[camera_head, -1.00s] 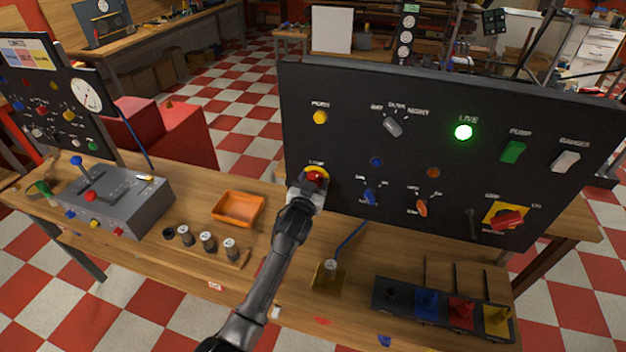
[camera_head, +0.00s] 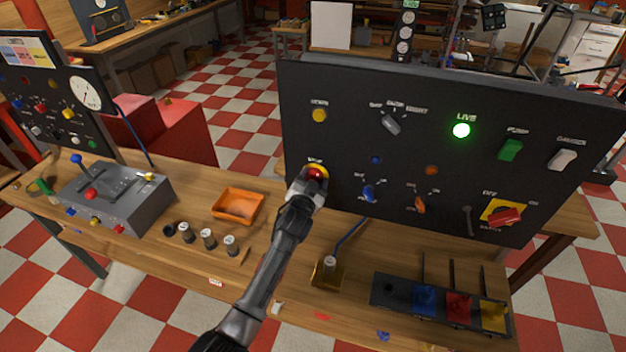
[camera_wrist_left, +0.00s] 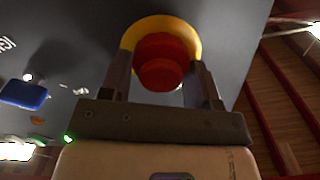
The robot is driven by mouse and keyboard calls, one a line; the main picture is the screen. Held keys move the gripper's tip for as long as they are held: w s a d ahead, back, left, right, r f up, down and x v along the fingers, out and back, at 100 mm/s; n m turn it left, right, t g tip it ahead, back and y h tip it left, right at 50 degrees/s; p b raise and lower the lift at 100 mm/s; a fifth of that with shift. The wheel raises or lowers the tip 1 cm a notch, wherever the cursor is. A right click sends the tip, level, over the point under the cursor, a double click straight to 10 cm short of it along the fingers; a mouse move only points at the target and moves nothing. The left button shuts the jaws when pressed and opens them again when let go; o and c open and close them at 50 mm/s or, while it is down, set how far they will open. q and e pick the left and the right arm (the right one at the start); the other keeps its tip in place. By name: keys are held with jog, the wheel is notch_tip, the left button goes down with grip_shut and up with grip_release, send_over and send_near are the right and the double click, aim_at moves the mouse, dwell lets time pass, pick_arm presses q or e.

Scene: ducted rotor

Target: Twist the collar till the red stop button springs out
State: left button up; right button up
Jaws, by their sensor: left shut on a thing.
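The red stop button (camera_head: 317,173) sits low at the left of the black panel (camera_head: 450,90), on a round yellow backing. My left gripper (camera_head: 311,182) is at it, with the arm reaching up from below. In the left wrist view the red button (camera_wrist_left: 162,62) shows in front of the yellow ring (camera_wrist_left: 165,25). The left gripper's two fingers (camera_wrist_left: 163,85) stand on either side of the red part and are closed on it. The collar cannot be told apart clearly from the button. My right gripper is not in view.
The panel also bears a lit green LIVE lamp (camera_head: 461,130), a yellow button (camera_head: 319,115) and several knobs and switches. An orange tray (camera_head: 238,206) and a grey control box (camera_head: 115,195) stand on the bench to the left. A rack with coloured blocks (camera_head: 440,300) lies front right.

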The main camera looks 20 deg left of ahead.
pick_arm(q)
jog(key=o, duration=0.9)
jog(key=shift+s, duration=0.15)
jog(key=s, duration=0.4)
jog(key=s+p, duration=0.1)
jog(key=s, duration=0.4)
jog(key=s+p, duration=0.1)
jog(key=s, duration=0.3)
jog(key=shift+s+d, duration=0.25)
jog(key=shift+d, duration=0.15)
jog(key=shift+f, duration=0.1)
